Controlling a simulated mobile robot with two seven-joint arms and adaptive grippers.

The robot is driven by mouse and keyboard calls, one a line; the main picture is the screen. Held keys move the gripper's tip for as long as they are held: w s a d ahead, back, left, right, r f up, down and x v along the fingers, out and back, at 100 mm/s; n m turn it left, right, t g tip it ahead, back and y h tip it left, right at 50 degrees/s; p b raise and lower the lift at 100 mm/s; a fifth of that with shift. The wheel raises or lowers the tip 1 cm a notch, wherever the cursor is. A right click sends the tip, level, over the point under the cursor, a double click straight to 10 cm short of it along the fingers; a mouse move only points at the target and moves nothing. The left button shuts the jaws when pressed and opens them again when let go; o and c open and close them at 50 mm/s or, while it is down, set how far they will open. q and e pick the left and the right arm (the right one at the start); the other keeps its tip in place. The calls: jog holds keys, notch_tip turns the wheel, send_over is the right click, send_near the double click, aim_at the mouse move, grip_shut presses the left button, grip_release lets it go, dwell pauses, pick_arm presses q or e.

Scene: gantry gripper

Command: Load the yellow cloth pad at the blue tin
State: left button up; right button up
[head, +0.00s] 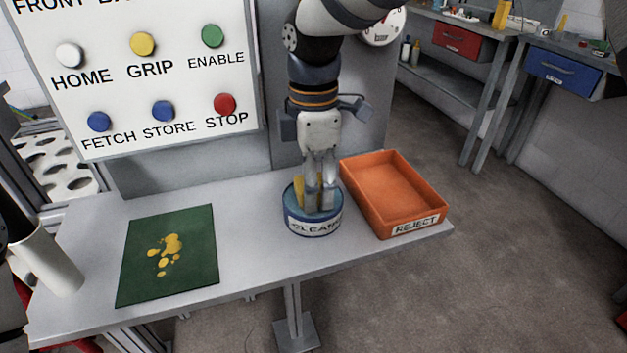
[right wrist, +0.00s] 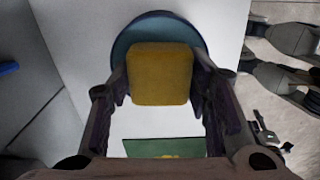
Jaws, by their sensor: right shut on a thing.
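The blue tin (head: 313,224), with a label that appears to read CLEAN, stands on the grey table near its front edge. My right gripper (head: 320,205) points down over the tin's top. It is shut on the yellow cloth pad (head: 299,190), which shows partly behind the fingers. In the right wrist view the pad (right wrist: 161,74) sits between the two fingers, in front of the blue tin's round top (right wrist: 123,48). Whether the pad touches the tin is hard to tell. My left gripper does not show.
A green mat (head: 190,236) with yellow spots lies at the left of the table. An orange REJECT tray (head: 355,196) stands close to the right of the tin. A white cylinder (head: 48,258) is at the far left. A button panel (head: 190,120) rises behind the table.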

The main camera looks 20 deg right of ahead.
dwell(0.3)
notch_tip(320, 180, up, 4)
jog(key=shift+r+p, duration=0.25)
jog(key=shift+p, duration=0.15)
jog(key=shift+r, duration=1.2)
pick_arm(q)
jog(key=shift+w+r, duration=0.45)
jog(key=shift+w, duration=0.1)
